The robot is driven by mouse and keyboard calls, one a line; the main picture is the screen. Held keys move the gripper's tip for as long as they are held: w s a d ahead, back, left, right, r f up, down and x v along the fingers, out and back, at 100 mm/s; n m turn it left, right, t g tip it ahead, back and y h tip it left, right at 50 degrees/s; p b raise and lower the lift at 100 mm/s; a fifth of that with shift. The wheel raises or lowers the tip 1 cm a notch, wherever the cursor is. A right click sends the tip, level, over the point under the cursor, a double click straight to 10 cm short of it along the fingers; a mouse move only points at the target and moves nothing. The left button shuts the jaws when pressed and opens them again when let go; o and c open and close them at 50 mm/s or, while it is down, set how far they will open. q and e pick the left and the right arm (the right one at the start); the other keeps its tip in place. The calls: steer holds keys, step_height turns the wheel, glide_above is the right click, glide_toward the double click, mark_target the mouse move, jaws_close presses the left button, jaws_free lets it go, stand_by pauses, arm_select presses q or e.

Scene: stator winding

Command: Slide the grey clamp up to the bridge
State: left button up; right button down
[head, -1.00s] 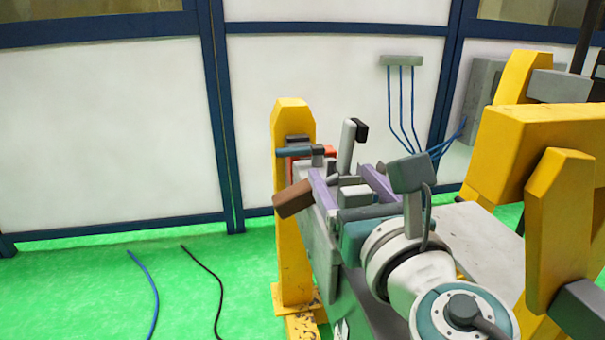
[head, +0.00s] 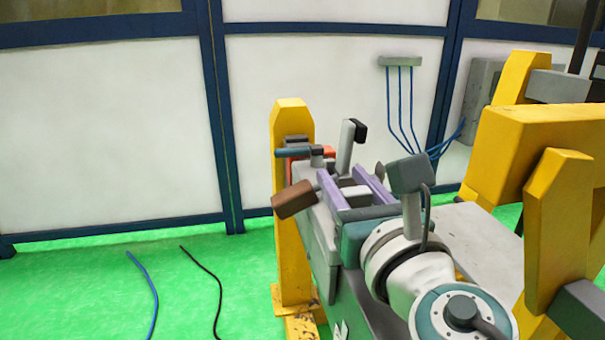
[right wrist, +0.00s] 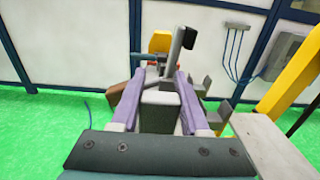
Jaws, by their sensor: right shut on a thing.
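My right gripper (head: 339,176) has two purple fingers and reaches away from me over the grey fixture. In the right wrist view the fingers (right wrist: 156,80) are shut on a grey block, which I take for the grey clamp (right wrist: 162,112). The clamp also shows between the fingers in the head view (head: 355,196). A light grey upright lever with a black end (head: 346,146) stands beyond the fingertips. I cannot tell which part is the bridge. The fingers and wrist hide the clamp's sides and underside. My left gripper is out of view.
A yellow post (head: 293,130) stands behind the fixture, with an orange-red part (head: 329,152) near it. A brown block (head: 295,200) sticks out at the fixture's left. Yellow frames (head: 560,215) stand at the right. The green floor at the left holds a blue cable (head: 146,285) and a black cable (head: 212,280).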

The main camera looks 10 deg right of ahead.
stand_by(0.8)
steer(key=shift+w+f, duration=0.1)
steer(key=shift+w, duration=0.5)
steer(key=shift+c, duration=2)
jaws_free()
steer(key=s, duration=0.9)
steer(key=shift+s+d, duration=0.15)
steer(key=shift+s, duration=0.35)
